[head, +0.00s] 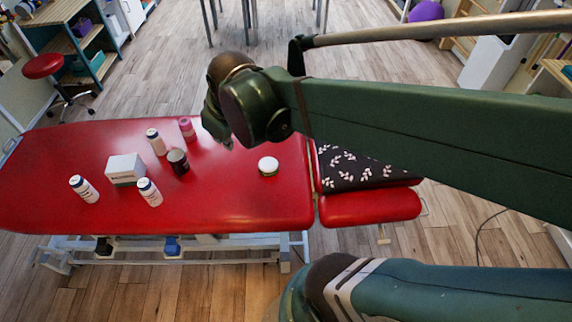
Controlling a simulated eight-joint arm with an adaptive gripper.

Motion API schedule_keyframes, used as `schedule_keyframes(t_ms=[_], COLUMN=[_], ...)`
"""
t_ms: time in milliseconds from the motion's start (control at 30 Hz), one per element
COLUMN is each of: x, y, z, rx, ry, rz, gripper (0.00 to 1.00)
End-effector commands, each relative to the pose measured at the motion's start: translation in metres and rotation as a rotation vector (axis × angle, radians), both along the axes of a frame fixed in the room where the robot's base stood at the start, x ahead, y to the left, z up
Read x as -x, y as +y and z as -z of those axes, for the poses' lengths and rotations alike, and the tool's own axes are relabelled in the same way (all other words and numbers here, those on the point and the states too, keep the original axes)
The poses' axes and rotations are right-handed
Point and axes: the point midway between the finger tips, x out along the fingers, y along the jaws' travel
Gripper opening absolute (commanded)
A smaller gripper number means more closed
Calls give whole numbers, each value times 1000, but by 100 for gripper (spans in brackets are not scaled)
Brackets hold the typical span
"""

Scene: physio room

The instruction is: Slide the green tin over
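A small low tin (268,170) with a white lid and a dark green side stands on the red treatment table (235,205), right of the table's middle. It is the only thing in view that looks like the green tin. My gripper (222,138) is above the table, up and to the left of the tin, and apart from it in the picture. My wrist covers most of the gripper, and its fingers are too small and dark to tell open from shut. Nothing shows held in it.
Left of my gripper stand a pink bottle (187,129), several white bottles with dark caps (149,192), a dark can (178,161) and a white box (125,170). A patterned dark cloth (350,165) lies on the headrest at right. The red surface around the tin is clear.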

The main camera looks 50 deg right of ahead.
Motion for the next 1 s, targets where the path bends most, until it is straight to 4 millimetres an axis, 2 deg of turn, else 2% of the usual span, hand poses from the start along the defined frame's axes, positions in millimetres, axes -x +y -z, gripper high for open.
schedule_keyframes(t_ms=[467, 1000], x=[-19, -21], y=[-76, -165], z=[53, 125], rx=[70, 93], ry=[142, 291], rz=[-125, -287], gripper=[0, 0])
